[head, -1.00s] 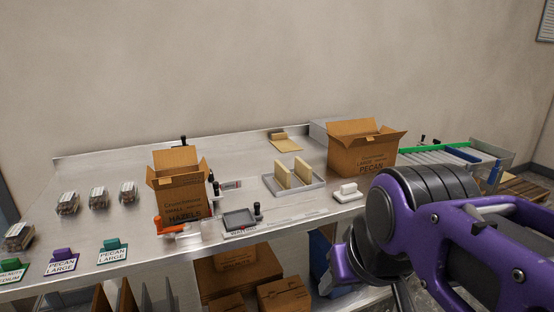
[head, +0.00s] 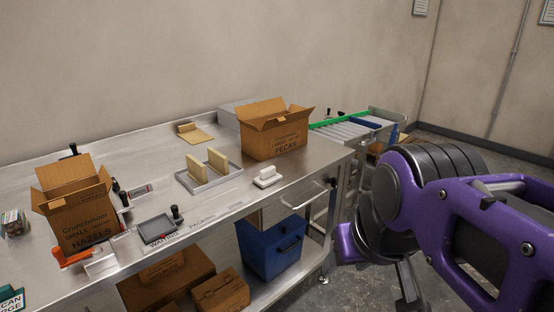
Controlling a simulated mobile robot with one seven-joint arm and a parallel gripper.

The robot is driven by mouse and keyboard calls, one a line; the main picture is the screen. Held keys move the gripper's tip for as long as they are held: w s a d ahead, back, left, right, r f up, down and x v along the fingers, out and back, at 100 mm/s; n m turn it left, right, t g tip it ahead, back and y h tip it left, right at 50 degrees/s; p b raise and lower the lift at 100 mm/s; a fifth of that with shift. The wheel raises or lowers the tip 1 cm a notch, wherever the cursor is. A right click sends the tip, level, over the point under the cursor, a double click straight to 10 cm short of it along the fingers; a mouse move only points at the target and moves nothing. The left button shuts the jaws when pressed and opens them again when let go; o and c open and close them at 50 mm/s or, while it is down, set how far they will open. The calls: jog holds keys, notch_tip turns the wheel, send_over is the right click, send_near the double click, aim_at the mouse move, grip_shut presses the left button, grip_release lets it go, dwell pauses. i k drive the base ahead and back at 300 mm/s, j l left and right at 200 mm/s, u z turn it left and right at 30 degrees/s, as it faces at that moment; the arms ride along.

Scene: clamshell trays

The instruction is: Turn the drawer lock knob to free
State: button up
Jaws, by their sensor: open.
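The drawer lock knob cannot be made out in the head view. A steel drawer front with a bar handle (head: 320,194) sits under the right end of the steel worktable (head: 325,160). My purple and dark grey arm fills the right side of the view, in front of the floor. My gripper (head: 408,288) shows only partly below the arm's dark joint, as grey finger-like pieces. It is open, with nothing seen in it, to the right of and apart from the drawer.
A hazelnut carton (head: 80,215) is at left. A blue bin (head: 270,248) sits below. A roller conveyor (head: 350,132) stands behind right. Floor at right is clear.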

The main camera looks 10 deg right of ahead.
aim_at(334, 181)
jog(key=z, duration=0.15)
jog(key=i+l+z, duration=0.65)
jog(key=z, duration=0.15)
jog(key=i+l+z, duration=0.2)
jog(key=k+j+u, duration=0.05)
